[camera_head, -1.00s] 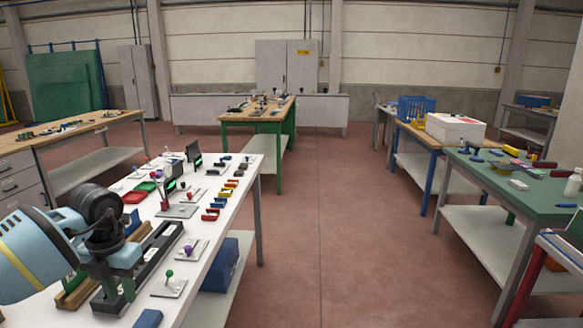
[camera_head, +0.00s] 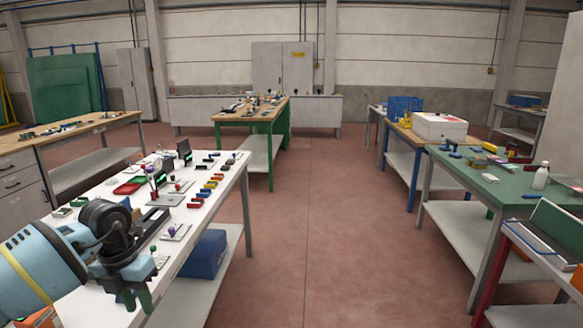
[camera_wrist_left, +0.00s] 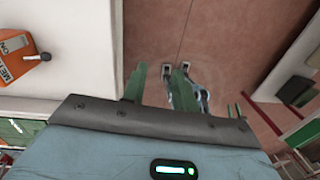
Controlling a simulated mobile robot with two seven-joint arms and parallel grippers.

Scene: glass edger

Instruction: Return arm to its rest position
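My left arm, light blue with a black wrist, comes in from the left in the head view. Its gripper (camera_head: 137,298) hangs at the near edge of the white workbench (camera_head: 103,178), with green fingers pointing down. In the left wrist view, the two green fingers (camera_wrist_left: 158,82) stand apart with red-brown floor showing between them and nothing held.
Small coloured parts, a red tray (camera_head: 129,186) and a blue bin (camera_head: 204,254) are on the white bench and its shelf. A green-topped table (camera_head: 500,183) stands at right. The red-brown floor (camera_head: 318,235) between is clear. An orange device (camera_wrist_left: 22,62) shows in the wrist view.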

